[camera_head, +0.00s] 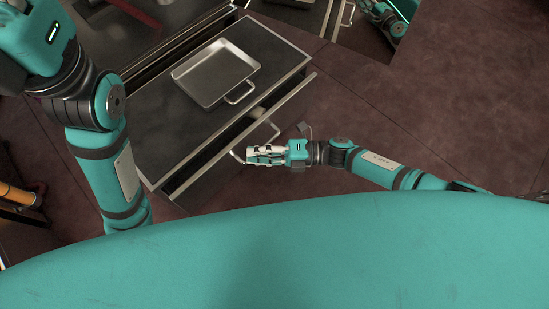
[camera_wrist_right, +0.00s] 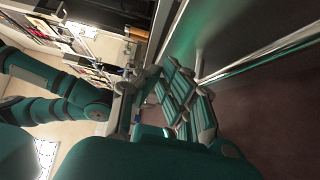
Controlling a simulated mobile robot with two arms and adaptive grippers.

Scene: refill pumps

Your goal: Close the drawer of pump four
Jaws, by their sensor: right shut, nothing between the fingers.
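The drawer (camera_head: 244,129) is a wide dark unit with a bright metal front rim. It stands out from a dark-topped cabinet (camera_head: 150,130), with a narrow dark gap behind the rim. A curved metal handle (camera_head: 273,129) sits on its front. My right gripper (camera_head: 250,155) is shut and empty, low at the front beside the handle; contact cannot be told. In the right wrist view its fingers (camera_wrist_right: 188,100) are close to the dark front panel (camera_wrist_right: 235,35). My left arm stands at the left, with its gripper out of frame. No pump number is readable.
A shallow steel tray (camera_head: 215,72) with a handle lies on the dark top. Another cabinet edge runs along the upper left. Brown floor (camera_head: 450,110) is clear to the right. An orange-and-dark object (camera_head: 18,195) is at the left edge.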

